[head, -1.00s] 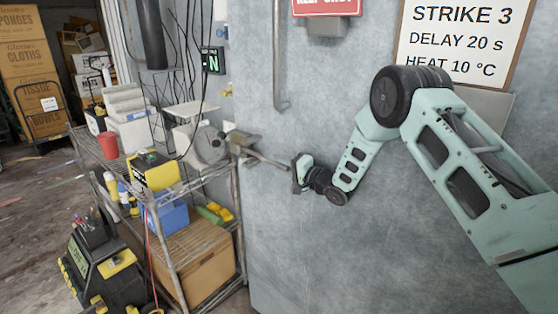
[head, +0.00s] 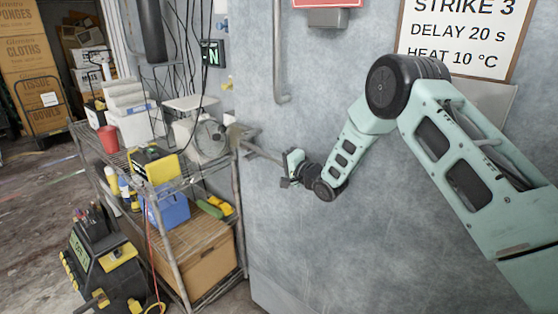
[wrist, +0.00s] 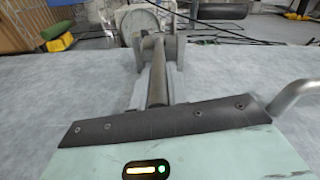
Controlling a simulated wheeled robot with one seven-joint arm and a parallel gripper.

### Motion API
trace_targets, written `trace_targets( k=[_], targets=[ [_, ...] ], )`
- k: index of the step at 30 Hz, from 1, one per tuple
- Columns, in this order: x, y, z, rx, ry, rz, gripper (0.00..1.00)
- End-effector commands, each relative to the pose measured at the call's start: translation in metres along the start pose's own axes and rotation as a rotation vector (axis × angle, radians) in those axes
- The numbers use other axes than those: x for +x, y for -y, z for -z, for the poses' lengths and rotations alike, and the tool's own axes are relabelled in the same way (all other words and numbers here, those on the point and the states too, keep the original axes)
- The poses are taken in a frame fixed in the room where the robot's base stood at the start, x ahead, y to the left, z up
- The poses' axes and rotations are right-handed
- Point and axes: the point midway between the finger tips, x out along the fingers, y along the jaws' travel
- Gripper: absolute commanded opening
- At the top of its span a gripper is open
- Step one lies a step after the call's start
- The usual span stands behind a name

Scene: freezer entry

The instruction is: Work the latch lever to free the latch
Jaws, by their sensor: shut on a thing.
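The latch lever (head: 263,153) is a thin grey metal bar. It slopes down to the right from the metal latch body (head: 236,136) at the left edge of the grey door. My gripper (head: 288,166) is shut on the lever's free end, close to the door face. In the wrist view, the lever (wrist: 157,82) runs from under the dark front edge of my gripper up to the latch bracket (wrist: 148,50). The fingertips and the gripped end are hidden there. I cannot tell whether the latch is free.
A wire shelf (head: 160,195) stands left of the latch, holding a yellow box (head: 154,163), a red cup (head: 107,138) and a blue bin (head: 170,207). A vertical door handle (head: 279,50) is above the lever. The door face below my gripper is clear.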

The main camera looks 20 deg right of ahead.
Motion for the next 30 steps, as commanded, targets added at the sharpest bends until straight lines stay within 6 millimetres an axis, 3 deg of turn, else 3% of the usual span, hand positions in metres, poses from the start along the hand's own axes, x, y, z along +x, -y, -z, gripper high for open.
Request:
trace_targets(
  k=[3, 12, 27, 28, 30],
  targets=[
    [0.003, -0.001, -0.018, 0.003, -0.072, -0.012, 0.00],
    [0.011, 0.006, -0.049, -0.001, -0.238, -0.045, 0.00],
    [0.013, 0.011, -0.057, -0.001, -0.291, -0.062, 0.00],
    [0.013, 0.011, -0.057, -0.001, -0.290, -0.062, 0.19],
    [0.012, 0.011, -0.057, -0.001, -0.290, -0.062, 0.38]
  ],
)
